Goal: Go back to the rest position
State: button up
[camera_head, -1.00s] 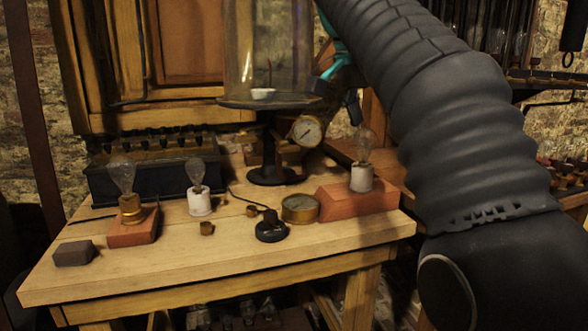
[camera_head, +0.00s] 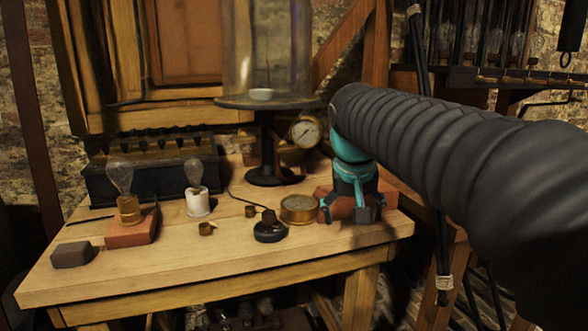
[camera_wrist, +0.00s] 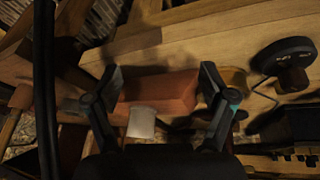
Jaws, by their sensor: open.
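My gripper (camera_head: 352,212) points down over the right end of the wooden bench (camera_head: 200,270), in front of or above the red block (camera_head: 391,203). Its fingers are apart. In the wrist view, the open gripper (camera_wrist: 160,80) has the red block (camera_wrist: 165,90) showing between and beyond its fingers, with a white cylindrical holder (camera_wrist: 142,122) near it. Nothing is seen clamped. The bulb at this block is hidden behind my gripper in the head view. I cannot tell whether the fingers touch the block.
A round brass gauge (camera_head: 299,209) and a black knob base (camera_head: 270,230) stand just left of my gripper. Two more bulbs (camera_head: 121,178) (camera_head: 195,175) stand further left. A glass bell jar (camera_head: 262,50) on a black stand rises behind. A dark rod stands at right.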

jog(key=s+d+f, duration=0.2)
jog(key=s+f, duration=0.5)
jog(key=s, duration=0.4)
jog(key=s+d+f+t+y, duration=0.1)
jog(key=s+d+f, duration=0.1)
jog(key=s+f, duration=0.6)
jog(key=shift+s+d, duration=0.35)
jog(key=shift+s, duration=1.15)
